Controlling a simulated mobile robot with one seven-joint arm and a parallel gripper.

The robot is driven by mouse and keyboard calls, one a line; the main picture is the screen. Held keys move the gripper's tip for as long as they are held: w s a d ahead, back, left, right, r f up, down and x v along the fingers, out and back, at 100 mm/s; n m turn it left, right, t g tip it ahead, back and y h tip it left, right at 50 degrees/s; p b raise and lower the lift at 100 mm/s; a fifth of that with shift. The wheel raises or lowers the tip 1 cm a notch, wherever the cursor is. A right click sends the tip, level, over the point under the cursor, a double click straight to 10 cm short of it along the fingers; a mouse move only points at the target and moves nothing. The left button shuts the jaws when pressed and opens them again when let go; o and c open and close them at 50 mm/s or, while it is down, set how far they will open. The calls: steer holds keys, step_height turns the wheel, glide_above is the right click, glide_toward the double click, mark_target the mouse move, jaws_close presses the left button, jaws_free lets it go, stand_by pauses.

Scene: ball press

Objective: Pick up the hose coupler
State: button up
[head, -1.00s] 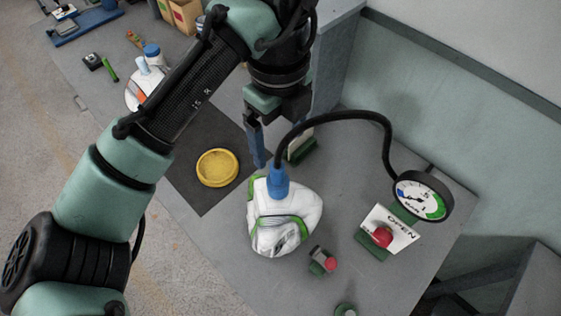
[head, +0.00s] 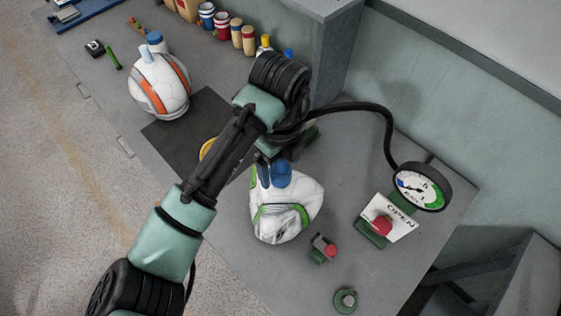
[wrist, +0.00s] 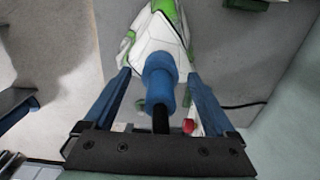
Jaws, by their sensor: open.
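The blue hose coupler (head: 281,175) sits on top of the sagging white and green ball (head: 290,215), with the black hose (head: 350,108) running from it to the gauge. In the wrist view the coupler (wrist: 160,80) stands between the two blue fingers of my gripper (wrist: 158,84), with space visible on both sides. My gripper (head: 270,173) is open around the coupler and not closed on it. In the head view my wrist hides the hose end, and one finger shows just left of the coupler.
A small valve with a red knob (head: 325,249) is by the ball. A white and orange ball (head: 160,85) and several cans are at the back left.

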steer(key=shift+f, duration=0.25)
jaws_close()
steer(key=shift+r, duration=0.15)
